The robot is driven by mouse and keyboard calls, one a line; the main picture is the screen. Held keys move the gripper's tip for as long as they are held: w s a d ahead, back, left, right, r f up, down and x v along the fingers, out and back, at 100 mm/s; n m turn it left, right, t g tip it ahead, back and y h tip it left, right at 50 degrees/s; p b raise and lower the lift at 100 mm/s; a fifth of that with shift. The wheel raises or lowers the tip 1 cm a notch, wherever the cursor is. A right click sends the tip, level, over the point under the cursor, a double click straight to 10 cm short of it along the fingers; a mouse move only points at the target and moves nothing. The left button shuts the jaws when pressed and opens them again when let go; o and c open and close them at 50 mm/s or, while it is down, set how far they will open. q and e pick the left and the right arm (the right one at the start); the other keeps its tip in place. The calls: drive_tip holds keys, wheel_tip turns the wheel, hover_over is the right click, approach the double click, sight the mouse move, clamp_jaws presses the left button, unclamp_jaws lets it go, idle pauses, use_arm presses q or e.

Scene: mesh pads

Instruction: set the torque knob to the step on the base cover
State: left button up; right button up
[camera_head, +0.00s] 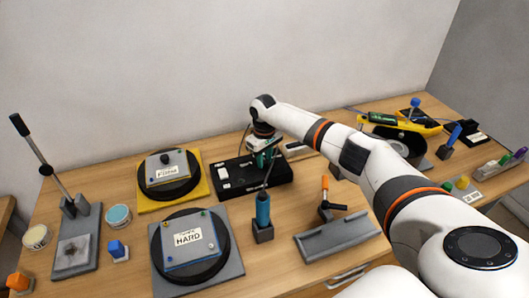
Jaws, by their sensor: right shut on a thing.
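My right arm reaches in from the right, and its gripper (265,152) is low over a black case (277,176) at the back middle of the table. It is shut on a small teal thing, which may be the torque knob's tool; the fingers and wrist hide most of it, and no knob setting is readable. A square grey cover plate labelled HARD (190,240) lies on a round black base at the front. A second plate, with a label too small to read surely (167,172), lies on another black base behind it. My left gripper is not in view.
A blue-handled tool (262,208) stands upright in a grey holder in front of the case. A grey fixture with an orange-topped lever (335,232) is to its right. A lever press (75,225) stands at left. A yellow tool (403,121) lies at back right.

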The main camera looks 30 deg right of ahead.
sight(265, 160)
drive_tip(key=m+p, duration=0.4)
drive_tip(key=shift+r+m, duration=0.2)
drive_tip(key=shift+m, duration=0.1)
drive_tip(key=shift+f+m+p, duration=0.15)
drive_tip(key=shift+m+p, duration=1.05)
drive_tip(key=shift+m, duration=0.8)
drive_tip(key=shift+w, duration=0.1)
drive_tip(key=o, duration=1)
drive_tip(key=shift+c, duration=0.2)
wheel_tip(265, 160, up, 12)
drive_tip(key=b, duration=0.1)
drive_tip(key=shift+b, duration=0.4)
drive_tip(key=shift+f, duration=0.1)
